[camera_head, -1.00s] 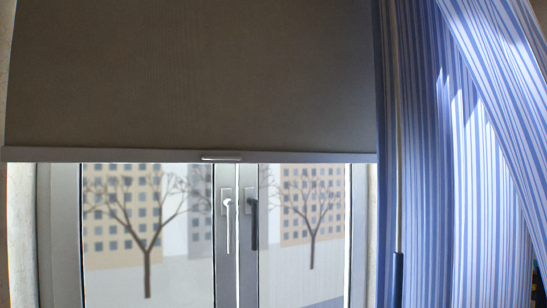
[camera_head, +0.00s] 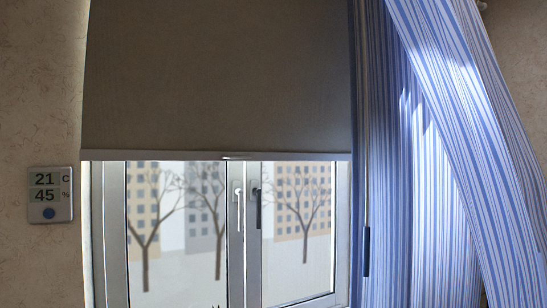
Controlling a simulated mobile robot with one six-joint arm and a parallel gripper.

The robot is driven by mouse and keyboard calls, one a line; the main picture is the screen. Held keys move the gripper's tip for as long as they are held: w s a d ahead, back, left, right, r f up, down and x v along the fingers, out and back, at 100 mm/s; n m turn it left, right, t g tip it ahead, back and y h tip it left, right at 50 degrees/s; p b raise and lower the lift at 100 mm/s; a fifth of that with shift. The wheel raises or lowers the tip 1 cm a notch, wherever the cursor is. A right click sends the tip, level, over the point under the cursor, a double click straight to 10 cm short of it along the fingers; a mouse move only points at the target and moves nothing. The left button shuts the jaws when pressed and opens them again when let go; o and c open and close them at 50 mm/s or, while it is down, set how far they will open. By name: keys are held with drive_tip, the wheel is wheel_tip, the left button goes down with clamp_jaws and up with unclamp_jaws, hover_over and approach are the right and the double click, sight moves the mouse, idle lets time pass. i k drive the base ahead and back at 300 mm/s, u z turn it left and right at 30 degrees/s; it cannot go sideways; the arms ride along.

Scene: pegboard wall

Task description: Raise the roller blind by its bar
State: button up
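The roller blind (camera_head: 215,75) is a dark brown sheet that covers the upper part of the window. Its grey bar (camera_head: 150,155) runs level along the lower edge, with a small light handle (camera_head: 236,156) near the middle. The window below the bar is uncovered. My gripper is not in view, and nothing touches the bar.
The window (camera_head: 245,230) has two panes with a white handle (camera_head: 238,205) and a dark handle (camera_head: 258,207). Blue striped curtains (camera_head: 440,180) hang at the right, beside a thin wand with a dark grip (camera_head: 367,250). A thermometer display (camera_head: 50,194) is on the left wall.

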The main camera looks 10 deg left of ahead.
sight(165, 80)
drive_tip(key=u, duration=0.15)
drive_tip(key=i, duration=0.9)
drive_tip(key=z, duration=0.1)
